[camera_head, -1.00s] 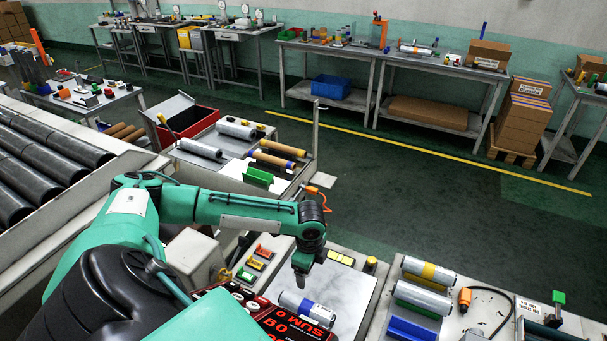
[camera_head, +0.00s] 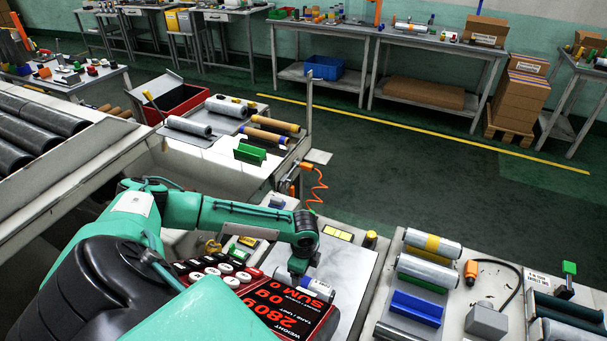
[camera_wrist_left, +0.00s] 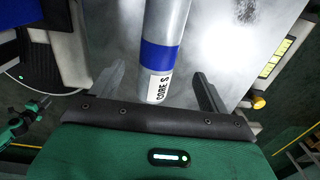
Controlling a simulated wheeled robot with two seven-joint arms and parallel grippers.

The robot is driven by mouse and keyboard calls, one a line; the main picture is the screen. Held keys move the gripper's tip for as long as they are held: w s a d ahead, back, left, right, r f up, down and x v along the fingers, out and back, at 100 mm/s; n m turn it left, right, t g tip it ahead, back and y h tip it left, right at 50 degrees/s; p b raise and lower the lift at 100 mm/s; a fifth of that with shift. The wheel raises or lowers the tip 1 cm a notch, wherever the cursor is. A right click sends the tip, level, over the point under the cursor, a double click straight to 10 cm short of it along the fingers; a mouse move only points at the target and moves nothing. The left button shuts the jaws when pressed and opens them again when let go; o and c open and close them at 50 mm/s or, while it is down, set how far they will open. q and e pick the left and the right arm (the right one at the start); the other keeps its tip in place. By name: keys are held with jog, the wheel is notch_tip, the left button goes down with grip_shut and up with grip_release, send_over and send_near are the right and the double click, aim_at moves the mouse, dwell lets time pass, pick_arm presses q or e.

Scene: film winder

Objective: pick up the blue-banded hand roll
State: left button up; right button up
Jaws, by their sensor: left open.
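The blue-banded hand roll (camera_wrist_left: 162,56) is a silvery cylinder with a blue band and a white printed label. In the wrist view it runs from the top edge down between my two fingers. In the head view only part of the roll (camera_head: 319,287) shows, behind the scale display and under my gripper. My left gripper (camera_wrist_left: 158,86) is open, with one finger on each side of the roll's labelled end and visible gaps on both sides. In the head view the gripper (camera_head: 297,272) points down at the roll; its fingertips are partly hidden. My right gripper is not in view.
The red-lit scale display (camera_head: 285,310) stands close in front of the roll. A yellow-banded roll (camera_head: 432,244) lies on the right-hand bench with a blue block (camera_head: 416,308). A green holder (camera_head: 250,153) and brown rolls lie on the back-left bench. The grey plate is clear beside the roll.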

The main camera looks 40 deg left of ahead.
aim_at(304, 281)
pick_arm(q)
jog(key=shift+f+p, duration=0.45)
jog(key=shift+f, duration=3.1)
jog(key=shift+c, duration=0.2)
jog(key=c, duration=1.2)
jog(key=shift+r, duration=0.15)
notch_tip(304, 281, up, 20)
jog(key=b, duration=0.1)
